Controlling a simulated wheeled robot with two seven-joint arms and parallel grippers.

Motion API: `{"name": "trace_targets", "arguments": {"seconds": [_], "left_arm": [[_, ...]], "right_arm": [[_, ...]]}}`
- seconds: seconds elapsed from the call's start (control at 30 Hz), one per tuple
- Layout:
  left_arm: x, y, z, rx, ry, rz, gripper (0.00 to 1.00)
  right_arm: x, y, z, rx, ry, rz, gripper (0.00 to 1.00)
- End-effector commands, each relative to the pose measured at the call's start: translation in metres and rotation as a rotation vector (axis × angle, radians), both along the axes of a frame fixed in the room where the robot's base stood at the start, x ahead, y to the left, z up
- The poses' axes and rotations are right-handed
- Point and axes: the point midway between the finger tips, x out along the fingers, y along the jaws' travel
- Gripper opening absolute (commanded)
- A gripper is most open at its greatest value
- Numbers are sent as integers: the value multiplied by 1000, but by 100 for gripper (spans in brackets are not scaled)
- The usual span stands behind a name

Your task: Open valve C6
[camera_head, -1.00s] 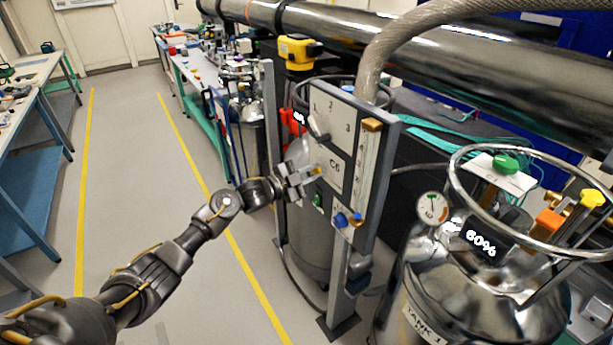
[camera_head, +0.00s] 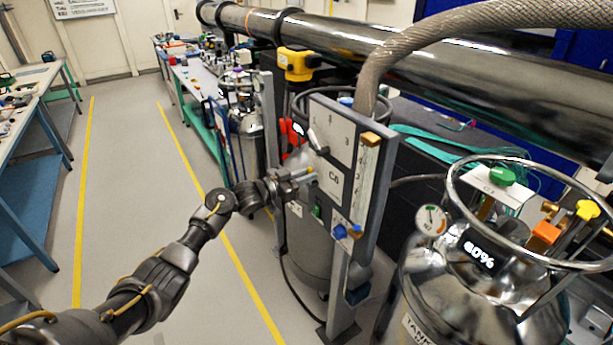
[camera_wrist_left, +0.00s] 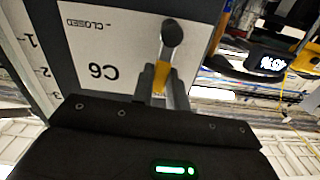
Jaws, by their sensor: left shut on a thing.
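The grey valve panel (camera_head: 340,130) stands upright in the head view, with a white face lettered C6. In the left wrist view the panel face (camera_wrist_left: 105,30) shows C6 and the word CLOSED upside down. My left gripper (camera_head: 303,177) is at the lower left of the panel. It is shut on the C6 valve handle, whose dark round end (camera_wrist_left: 172,34) stands out in the wrist view. My right gripper is out of view.
A steel tank (camera_head: 480,270) with a ring rail and a 60% display stands at the right. A thick braided hose (camera_head: 400,50) arches above. The floor (camera_head: 150,170) at the left is clear.

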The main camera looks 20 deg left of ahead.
Motion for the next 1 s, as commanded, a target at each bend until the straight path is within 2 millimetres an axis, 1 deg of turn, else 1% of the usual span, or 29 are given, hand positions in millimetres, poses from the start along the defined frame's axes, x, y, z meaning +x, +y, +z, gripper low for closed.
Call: {"name": "trace_targets", "arguments": {"seconds": [0.23, 0.63, 0.67, 0.8, 1.0], "left_arm": [[2, 3, 2, -34, 24, 4, 0], [2, 3, 2, -37, 25, 4, 0], [2, 3, 2, -37, 25, 4, 19], [2, 3, 2, -36, 26, 3, 37], [2, 2, 1, -36, 27, 1, 37]], "right_arm": [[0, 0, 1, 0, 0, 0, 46], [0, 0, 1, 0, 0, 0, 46], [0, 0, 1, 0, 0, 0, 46], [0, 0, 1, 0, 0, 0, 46], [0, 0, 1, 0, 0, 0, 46]]}}
